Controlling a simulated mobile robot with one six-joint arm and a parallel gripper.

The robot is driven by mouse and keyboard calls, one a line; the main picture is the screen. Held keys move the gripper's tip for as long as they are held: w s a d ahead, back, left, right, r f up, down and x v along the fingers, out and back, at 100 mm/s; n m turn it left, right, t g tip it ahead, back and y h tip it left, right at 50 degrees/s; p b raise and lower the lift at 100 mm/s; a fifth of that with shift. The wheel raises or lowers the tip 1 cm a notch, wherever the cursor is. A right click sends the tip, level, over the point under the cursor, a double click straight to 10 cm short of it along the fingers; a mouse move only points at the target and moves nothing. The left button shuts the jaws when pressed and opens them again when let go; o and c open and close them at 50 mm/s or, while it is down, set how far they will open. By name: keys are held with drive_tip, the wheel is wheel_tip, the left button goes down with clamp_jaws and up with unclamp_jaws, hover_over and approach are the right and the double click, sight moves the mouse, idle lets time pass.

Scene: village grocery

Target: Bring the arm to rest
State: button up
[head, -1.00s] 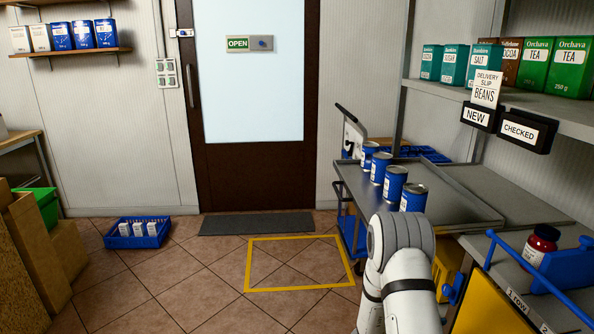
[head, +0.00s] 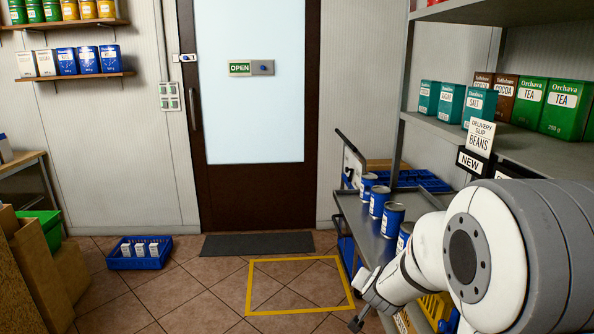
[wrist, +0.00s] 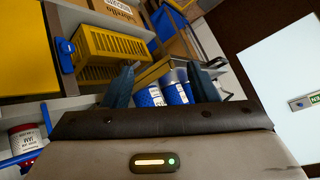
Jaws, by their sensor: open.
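My arm reaches across the lower right of the head view, with a large white and grey joint close to the camera. My gripper (head: 360,303) shows at the arm's far end, low over the floor beside the cart. In the wrist view my gripper (wrist: 162,84) has its two dark fingers apart, with nothing held between them. Blue cans (wrist: 150,97) show beyond the fingers, apart from them as far as I can tell. My arm hides part of the cart and the right-hand shelf.
A metal cart (head: 350,205) carries a row of blue cans (head: 378,201). The shelf (head: 535,150) at right holds tea, cocoa and other boxes. A yellow crate (wrist: 110,55) shows in the wrist view. A blue crate (head: 140,262) sits on the floor. The yellow-outlined floor square (head: 300,312) is empty.

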drive_tip(key=s+a+r+n+g+y+p, duration=0.3)
drive_tip(key=s+a+r+n+p, duration=0.15)
drive_tip(key=s+r, duration=0.55)
drive_tip(key=s+r+n+g+h+p, duration=0.1)
drive_tip(key=s+r+n+g+p, duration=0.1)
drive_tip(key=s, duration=1.4)
wheel_tip(320, 180, up, 2)
drive_tip(key=shift+s+d+r+n+g, duration=0.1)
drive_tip(key=shift+s+d+n+g, duration=0.15)
drive_tip(key=shift+d+n+g, duration=0.45)
drive_tip(key=shift+a, duration=0.35)
drive_tip(key=shift+c, duration=1.3)
drive_tip(key=shift+d, duration=0.1)
drive_tip(key=shift+c, duration=0.5)
